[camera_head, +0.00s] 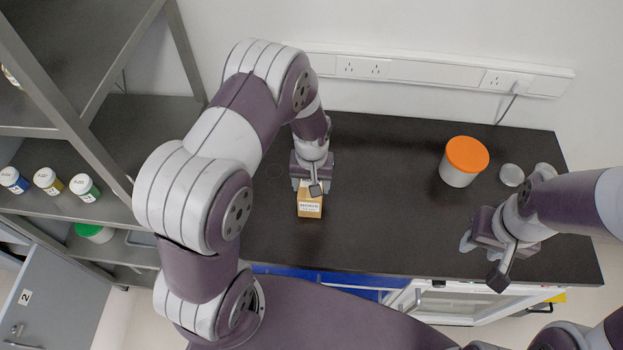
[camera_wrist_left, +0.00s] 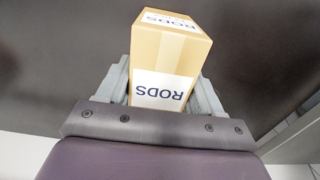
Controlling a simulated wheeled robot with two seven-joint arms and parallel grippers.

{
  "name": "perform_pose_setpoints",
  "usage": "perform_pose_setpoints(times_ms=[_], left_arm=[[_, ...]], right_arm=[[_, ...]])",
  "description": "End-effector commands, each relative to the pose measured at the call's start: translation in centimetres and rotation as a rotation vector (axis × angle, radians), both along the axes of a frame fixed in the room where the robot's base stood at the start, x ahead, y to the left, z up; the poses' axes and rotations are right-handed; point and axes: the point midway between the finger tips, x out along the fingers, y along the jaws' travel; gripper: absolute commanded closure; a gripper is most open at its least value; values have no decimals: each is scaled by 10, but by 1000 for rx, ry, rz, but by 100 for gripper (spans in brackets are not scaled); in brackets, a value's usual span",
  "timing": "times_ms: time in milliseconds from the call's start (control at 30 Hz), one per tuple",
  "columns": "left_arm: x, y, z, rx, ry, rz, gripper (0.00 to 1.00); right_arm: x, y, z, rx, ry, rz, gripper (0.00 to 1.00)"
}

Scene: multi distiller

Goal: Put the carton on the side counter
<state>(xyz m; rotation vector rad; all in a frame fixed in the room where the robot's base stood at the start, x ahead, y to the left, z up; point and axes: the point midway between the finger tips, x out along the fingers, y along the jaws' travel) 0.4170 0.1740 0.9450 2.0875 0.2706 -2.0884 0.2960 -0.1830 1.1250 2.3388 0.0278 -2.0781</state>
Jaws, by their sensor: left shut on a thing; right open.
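The carton (camera_head: 310,205) is a small tan box with a white label, over the dark side counter (camera_head: 380,165) in the head view. In the left wrist view the carton (camera_wrist_left: 168,62) shows labels reading "RODS" and sits between the two fingers. My left gripper (camera_head: 309,187) is shut on the carton. I cannot tell whether the carton touches the counter. My right gripper (camera_head: 470,243) is open and empty over the counter's right front part.
A white jar with an orange lid (camera_head: 466,155) and a small pale round item (camera_head: 511,175) stand at the counter's right. A shelf (camera_head: 130,135) with several small bottles is at the left. The counter's middle is clear.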

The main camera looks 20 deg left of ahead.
Motion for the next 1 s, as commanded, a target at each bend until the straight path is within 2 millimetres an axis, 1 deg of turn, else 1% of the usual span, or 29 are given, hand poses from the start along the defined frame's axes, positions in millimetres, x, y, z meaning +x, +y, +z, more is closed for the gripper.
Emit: perform_pose_setpoints(times_ms=[167, 300, 333, 367, 400, 667, 767, 800, 867, 1000], left_arm=[[1, 0, 0, 0, -2, 0, 80], [0, 0, -4, 0, -1, 0, 80], [0, 0, -4, 0, -1, 0, 31], [0, 0, -3, 0, -1, 0, 21], [0, 0, -3, 0, -1, 0, 8], [0, 0, -3, 0, -1, 0, 8], [1, 0, 3, 0, -2, 0, 8], [1, 0, 5, 0, -4, 0, 8], [2, 0, 14, 0, -6, 0, 8], [2, 0, 45, 0, -7, 0, 8]], right_arm=[[0, 0, -1, 0, 0, 0, 57], [0, 0, -4, 0, 0, 0, 57], [0, 0, -4, 0, 0, 0, 57], [0, 0, -3, 0, 0, 0, 57], [0, 0, -3, 0, 0, 0, 57], [0, 0, -3, 0, 0, 0, 57], [0, 0, 2, 0, 0, 0, 57], [0, 0, -2, 0, 0, 0, 57], [0, 0, -5, 0, 0, 0, 57], [0, 0, -13, 0, 0, 0, 57]])
